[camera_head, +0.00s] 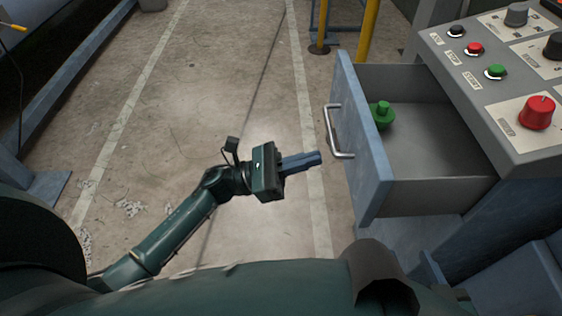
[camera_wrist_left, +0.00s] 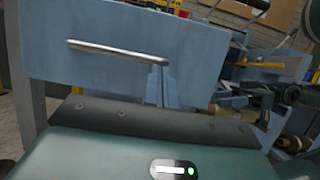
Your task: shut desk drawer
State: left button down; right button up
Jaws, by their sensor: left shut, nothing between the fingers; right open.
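The desk drawer (camera_head: 430,165) stands pulled out of the desk at the right of the head view. Its blue front panel (camera_head: 362,150) carries a silver bar handle (camera_head: 334,132). My left gripper (camera_head: 318,158) is shut and empty. Its fingertips point at the panel, close to the lower end of the handle; whether they touch is unclear. In the left wrist view the panel (camera_wrist_left: 215,60) fills much of the picture, and the handle (camera_wrist_left: 115,50) runs across it. The shut fingers (camera_wrist_left: 158,85) show just below the handle's right end. My right gripper is not in view.
A green knob-like part (camera_head: 381,115) lies inside the drawer near its front. A control panel (camera_head: 480,85) with buttons and a red knob (camera_head: 537,112) tops the desk. Yellow posts (camera_head: 368,30) stand behind. The floor (camera_head: 200,100) left of the drawer is clear.

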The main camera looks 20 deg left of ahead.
aim_at(403, 172)
pick_arm(q)
jog(key=shift+x, duration=0.9)
pick_arm(e)
jog(key=shift+d+r, duration=0.1)
jog(key=shift+r, duration=0.2)
pick_arm(q)
jog(key=shift+d+f, duration=0.1)
pick_arm(e)
jog(key=shift+f, duration=0.2)
